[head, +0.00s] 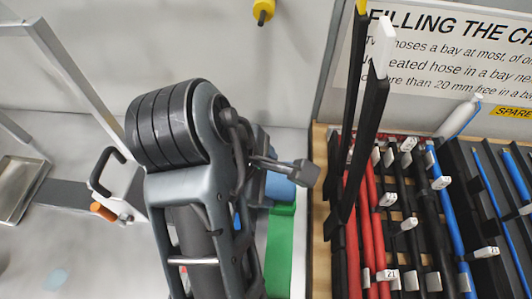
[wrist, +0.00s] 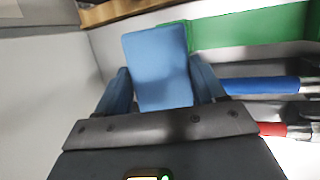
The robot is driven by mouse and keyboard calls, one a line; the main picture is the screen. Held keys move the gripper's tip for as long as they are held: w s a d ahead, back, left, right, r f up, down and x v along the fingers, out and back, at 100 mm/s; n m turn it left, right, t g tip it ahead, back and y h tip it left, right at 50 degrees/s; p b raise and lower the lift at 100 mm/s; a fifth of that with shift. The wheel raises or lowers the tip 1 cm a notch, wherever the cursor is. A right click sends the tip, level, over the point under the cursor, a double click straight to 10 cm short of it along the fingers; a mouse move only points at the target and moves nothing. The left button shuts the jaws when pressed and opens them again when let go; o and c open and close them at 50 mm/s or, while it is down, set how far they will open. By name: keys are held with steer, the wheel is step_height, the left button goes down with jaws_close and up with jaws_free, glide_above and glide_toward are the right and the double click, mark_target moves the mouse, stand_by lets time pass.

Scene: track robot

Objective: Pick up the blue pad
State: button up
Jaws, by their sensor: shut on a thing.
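The blue pad (wrist: 157,62) is a light blue block in the middle of the wrist view. My gripper (wrist: 160,85) is shut on it, with one bluish finger against its left side and one against its right. The pad's lower end is hidden by the gripper body. In the head view my arm hides most of the gripper, and a light blue piece (head: 279,187) shows beside it, just above a green strip. I cannot tell there whether this piece is the pad or a finger.
The green strip (head: 280,250) lies below the gripper and also shows in the wrist view (wrist: 245,32). A rack of red, black and blue hoses (head: 400,220) is at right, with tall black uprights (head: 365,130). A white-and-black handled item (head: 122,195) stands left.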

steer(key=s+r+g+p, duration=0.1)
steer(key=s+r+g, duration=0.1)
steer(key=s, duration=0.9)
steer(key=shift+s+a+n+g, duration=0.15)
steer(key=shift+n+g, duration=0.15)
steer(key=shift+g, duration=0.4)
